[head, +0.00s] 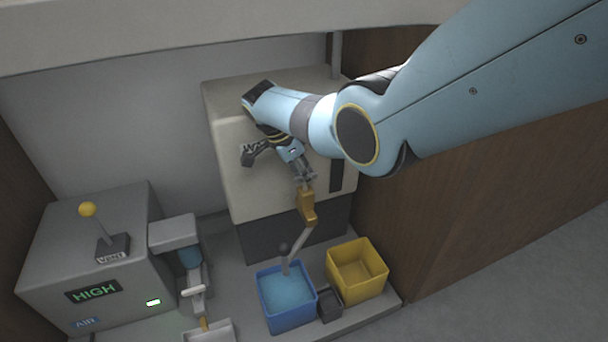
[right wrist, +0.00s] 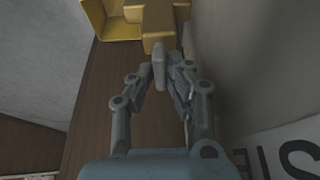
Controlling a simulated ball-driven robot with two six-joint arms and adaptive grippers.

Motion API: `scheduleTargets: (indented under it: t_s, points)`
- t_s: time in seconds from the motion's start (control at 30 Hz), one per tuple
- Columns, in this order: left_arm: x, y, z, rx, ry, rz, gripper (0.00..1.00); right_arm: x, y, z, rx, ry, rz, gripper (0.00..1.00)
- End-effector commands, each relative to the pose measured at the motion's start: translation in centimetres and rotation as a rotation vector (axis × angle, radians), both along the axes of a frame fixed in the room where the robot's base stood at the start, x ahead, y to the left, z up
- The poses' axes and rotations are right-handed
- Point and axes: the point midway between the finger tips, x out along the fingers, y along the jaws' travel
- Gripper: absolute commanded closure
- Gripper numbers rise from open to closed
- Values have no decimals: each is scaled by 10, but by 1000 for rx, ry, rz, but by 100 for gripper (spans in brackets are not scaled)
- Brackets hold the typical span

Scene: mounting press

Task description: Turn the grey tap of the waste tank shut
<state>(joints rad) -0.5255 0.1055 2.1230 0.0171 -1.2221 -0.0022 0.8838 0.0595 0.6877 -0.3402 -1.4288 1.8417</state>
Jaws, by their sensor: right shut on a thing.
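The waste tank (head: 231,146) is a large beige box on a dark base, its lettered label partly covered by my right arm. A brass tap body (head: 307,207) sticks out from its front, with a grey strand running from it down to the blue bin; I cannot tell if this is flow or a solid part. My right gripper (head: 304,180) is at the top of the tap. In the right wrist view its fingers (right wrist: 161,84) are shut on the tap's small grey handle (right wrist: 159,64), which points from the brass body (right wrist: 160,22) towards my palm. My left gripper is not in view.
A blue bin (head: 290,320) with blue liquid and a yellow bin (head: 370,289) stand below, with a small dark box (head: 329,304) between them. A grey press (head: 60,255) with a yellow-knobbed lever (head: 88,210) and a HIGH display stands at left. A wooden wall is on the right.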

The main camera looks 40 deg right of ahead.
Motion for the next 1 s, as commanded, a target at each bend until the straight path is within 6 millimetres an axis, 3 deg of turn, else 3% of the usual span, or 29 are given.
scheduleTargets:
  t_s: [0.4, 0.43, 0.6, 0.87, 1.0]
  points:
    - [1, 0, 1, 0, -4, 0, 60, 0, 0, 0, 1, -1, -7, 100]
    - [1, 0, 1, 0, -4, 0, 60, 0, 0, 0, 1, -1, -7, 85]
    - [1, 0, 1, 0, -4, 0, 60, 0, 0, 0, 0, -1, -7, 65]
    - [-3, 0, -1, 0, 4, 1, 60, 0, 1, 1, 0, -1, -6, 65]
    - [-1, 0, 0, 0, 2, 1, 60, 2, 6, 13, 0, -3, -5, 65]
